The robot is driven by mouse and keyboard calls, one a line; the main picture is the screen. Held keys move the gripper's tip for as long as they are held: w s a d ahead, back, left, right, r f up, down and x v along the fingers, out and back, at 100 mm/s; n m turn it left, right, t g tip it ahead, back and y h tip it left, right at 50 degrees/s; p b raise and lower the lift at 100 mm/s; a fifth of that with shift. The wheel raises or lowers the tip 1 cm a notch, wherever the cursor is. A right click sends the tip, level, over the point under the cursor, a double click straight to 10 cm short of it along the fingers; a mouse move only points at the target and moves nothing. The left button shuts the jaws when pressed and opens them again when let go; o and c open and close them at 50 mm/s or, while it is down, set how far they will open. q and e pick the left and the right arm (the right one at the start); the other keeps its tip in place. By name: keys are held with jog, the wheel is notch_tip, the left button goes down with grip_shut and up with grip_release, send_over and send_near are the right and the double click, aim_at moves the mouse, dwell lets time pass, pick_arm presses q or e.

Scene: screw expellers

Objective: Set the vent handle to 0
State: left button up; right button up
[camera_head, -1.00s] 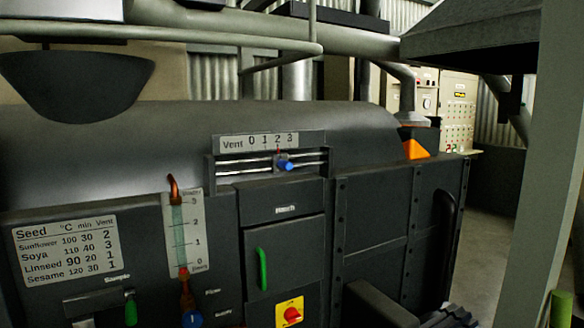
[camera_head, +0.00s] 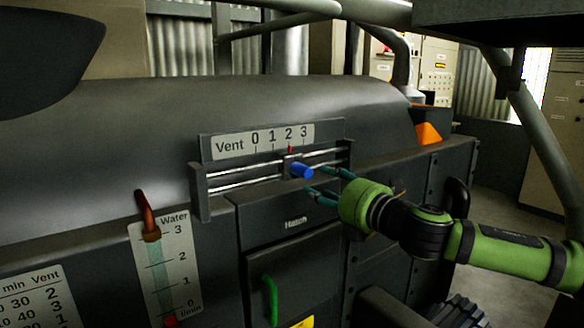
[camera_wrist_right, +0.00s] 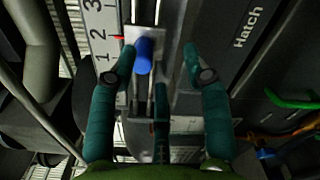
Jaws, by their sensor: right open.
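The vent handle is a blue knob (camera_head: 301,171) on a slider that rides two horizontal rails. Its red pointer stands at 2 on the vent scale (camera_head: 262,141), which reads 0 1 2 3 from left to right. My right gripper (camera_head: 322,182) is open, with teal fingers reaching in from the right, close to the knob. In the right wrist view the knob (camera_wrist_right: 144,56) shows ahead, near the left finger and between the two fingertips (camera_wrist_right: 160,60). I cannot tell whether a finger touches it. My left gripper is not in view.
The rails (camera_head: 235,179) run clear to the left of the knob, ending at a dark bracket.

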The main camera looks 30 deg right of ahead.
aim_at(309, 172)
jog(key=shift+s+a+r+n, duration=0.3)
jog(key=shift+s+r, duration=0.05)
jog(key=shift+r, duration=0.15)
jog(key=shift+s+a+r+n, duration=0.25)
jog(key=shift+s+r+n, duration=0.1)
jog(key=shift+r, duration=0.1)
jog(key=shift+w+r+p, duration=0.1)
jog(key=shift+r+p, duration=0.05)
jog(key=shift+p, duration=0.2)
jog(key=shift+w+r+p, duration=0.1)
jog(key=shift+w+p, duration=0.2)
jog(key=shift+p, duration=0.05)
jog(key=w+p, duration=0.2)
jog(key=w, duration=0.1)
jog(key=w+p, duration=0.1)
jog(key=w, duration=0.1)
jog(key=shift+a, duration=0.25)
jog(key=shift+w+f+p, duration=0.25)
jog(key=shift+w+p, duration=0.1)
jog(key=shift+w, duration=0.15)
pick_arm(q)
jog(key=r, duration=0.3)
jog(key=w+r, duration=0.1)
jog(key=r, duration=0.1)
jog(key=shift+r, duration=0.1)
pick_arm(e)
grip_shut()
